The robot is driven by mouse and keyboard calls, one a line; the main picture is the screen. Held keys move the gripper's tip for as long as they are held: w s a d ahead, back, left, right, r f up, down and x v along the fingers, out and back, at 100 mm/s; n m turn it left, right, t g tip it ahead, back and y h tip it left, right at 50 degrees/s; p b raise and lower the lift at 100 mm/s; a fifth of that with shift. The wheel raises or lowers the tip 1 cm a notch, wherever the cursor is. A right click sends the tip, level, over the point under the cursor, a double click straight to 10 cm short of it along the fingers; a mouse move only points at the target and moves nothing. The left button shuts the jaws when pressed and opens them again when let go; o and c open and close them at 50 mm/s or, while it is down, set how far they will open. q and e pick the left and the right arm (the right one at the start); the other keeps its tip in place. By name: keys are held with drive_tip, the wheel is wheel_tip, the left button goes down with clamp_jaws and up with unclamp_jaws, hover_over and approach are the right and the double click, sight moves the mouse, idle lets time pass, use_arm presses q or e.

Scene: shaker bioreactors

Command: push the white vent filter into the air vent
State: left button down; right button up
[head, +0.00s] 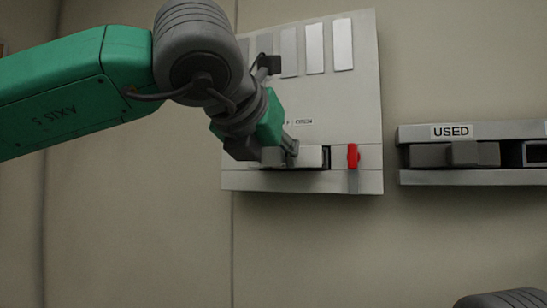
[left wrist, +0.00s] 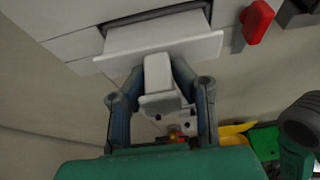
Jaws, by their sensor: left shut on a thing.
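The white vent filter (head: 312,156) is at the lower part of the grey wall cabinet in the head view. In the left wrist view its wide front plate (left wrist: 165,43) and its narrow handle (left wrist: 158,72) show. My left gripper (head: 290,152) is shut on the handle, with one finger on each side in the left wrist view (left wrist: 160,82). The air vent (left wrist: 155,18) is a dark slot right behind the plate. The plate stands a little out from the cabinet face. How deep the filter sits in the slot is hidden. My right gripper is not visible.
A red latch (head: 353,156) sits just right of the vent on the cabinet (head: 350,110). A grey shelf (head: 420,178) labelled USED, with dark grey blocks, hangs further right. The wall below is clear.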

use_arm(q)
drive_tip(key=shift+w+d, duration=0.3)
drive_tip(key=shift+w, duration=0.4)
idle(0.4)
drive_tip(key=shift+w+d, duration=0.3)
drive_tip(key=shift+w, duration=0.35)
drive_tip(key=shift+w+d, duration=0.25)
drive_tip(key=shift+w, duration=0.35)
idle(1.6)
drive_tip(key=c, duration=1.3)
unclamp_jaws()
drive_tip(key=shift+s+a, duration=0.1)
